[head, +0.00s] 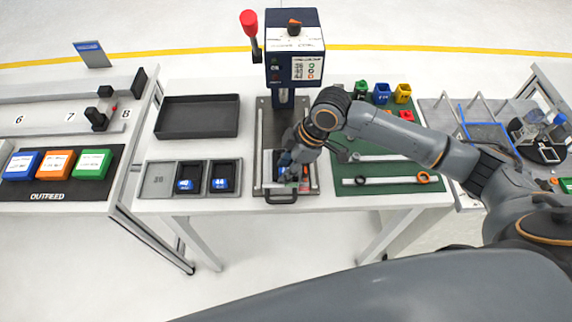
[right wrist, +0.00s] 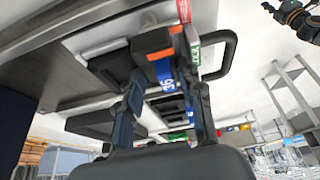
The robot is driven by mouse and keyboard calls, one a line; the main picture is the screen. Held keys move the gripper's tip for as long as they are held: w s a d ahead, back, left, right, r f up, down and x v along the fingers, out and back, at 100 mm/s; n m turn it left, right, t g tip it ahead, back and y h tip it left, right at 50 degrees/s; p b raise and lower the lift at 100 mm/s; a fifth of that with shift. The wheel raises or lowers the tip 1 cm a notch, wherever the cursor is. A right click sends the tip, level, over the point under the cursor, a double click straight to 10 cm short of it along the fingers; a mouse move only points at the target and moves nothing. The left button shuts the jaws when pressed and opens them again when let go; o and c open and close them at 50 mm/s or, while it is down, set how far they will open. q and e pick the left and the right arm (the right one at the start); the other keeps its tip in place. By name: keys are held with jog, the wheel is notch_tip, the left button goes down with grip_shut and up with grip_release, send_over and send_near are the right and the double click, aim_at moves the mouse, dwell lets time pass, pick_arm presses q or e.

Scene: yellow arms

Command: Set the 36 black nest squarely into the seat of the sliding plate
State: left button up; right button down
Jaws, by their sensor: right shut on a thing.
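My right gripper (head: 285,172) is over the front of the sliding plate (head: 258,186) beneath the press. The right wrist view shows its two fingers (right wrist: 165,110) closed on the 36 black nest (right wrist: 166,80), which has a blue label. The nest is at or just above the seat. Gripper and arm hide most of it in the head view, and I cannot tell whether it touches the seat or lies square in it. The plate's black handle (head: 281,199) sticks out in front. My left gripper is not in the head view.
The press (head: 294,45) with a red-knobbed lever (head: 250,22) stands behind the plate. Left is a nest rack (head: 158,180), its first pocket empty, the other two holding blue-labelled nests. An empty dark tray (head: 198,117) lies behind it. A green mat (head: 400,182) lies right.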

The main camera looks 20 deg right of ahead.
jog(key=shift+s+f, duration=0.2)
jog(key=shift+f, duration=0.05)
jog(key=c, duration=1)
grip_release()
jog(key=shift+f, duration=0.1)
jog(key=shift+o, duration=1.1)
jog(key=shift+w+f, duration=0.1)
jog(key=shift+w, duration=0.05)
jog(key=shift+d+r, duration=0.15)
jog(key=shift+r, duration=0.2)
jog(key=v, duration=1.1)
jog(key=shift+r, duration=0.4)
